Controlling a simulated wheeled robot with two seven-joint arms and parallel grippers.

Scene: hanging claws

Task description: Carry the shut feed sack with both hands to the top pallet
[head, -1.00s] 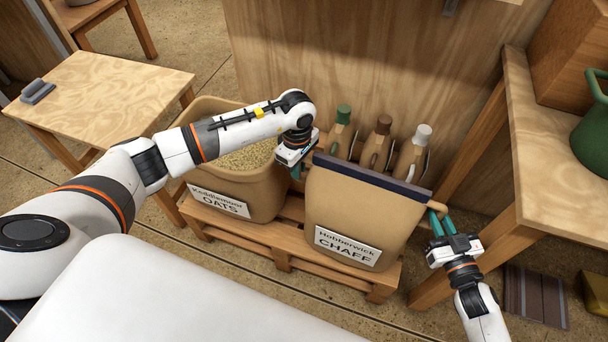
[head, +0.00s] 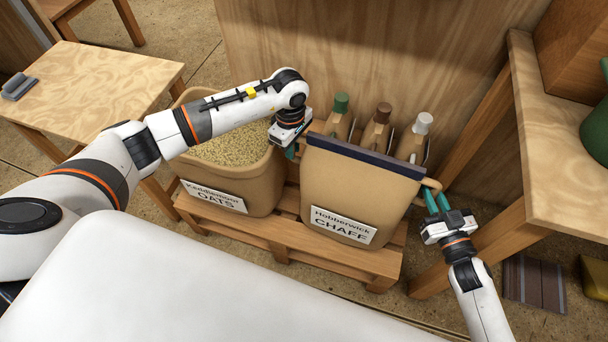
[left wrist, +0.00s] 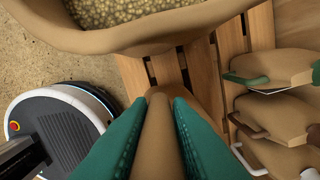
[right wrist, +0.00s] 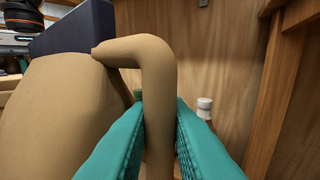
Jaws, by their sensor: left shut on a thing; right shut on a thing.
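The tan feed sack (head: 352,195), labelled "Hobberwick CHAFF", is upright with a dark bar (head: 365,158) shut across its top. My left gripper (head: 291,150) is shut on its left handle; the handle (left wrist: 160,140) runs between the teal fingers in the left wrist view. My right gripper (head: 436,200) is shut on its right handle, a bent tan loop (right wrist: 155,70) in the right wrist view. The sack appears slightly above the wooden pallet (head: 275,238), though its underside is hidden. No other pallet is clearly visible.
An open oats bin (head: 225,170) stands left of the sack on the pallet. Several capped jugs (head: 377,132) stand close behind it, before a plywood wall (head: 370,60). A wooden table (head: 100,85) is left; a wooden bench (head: 565,150) is right.

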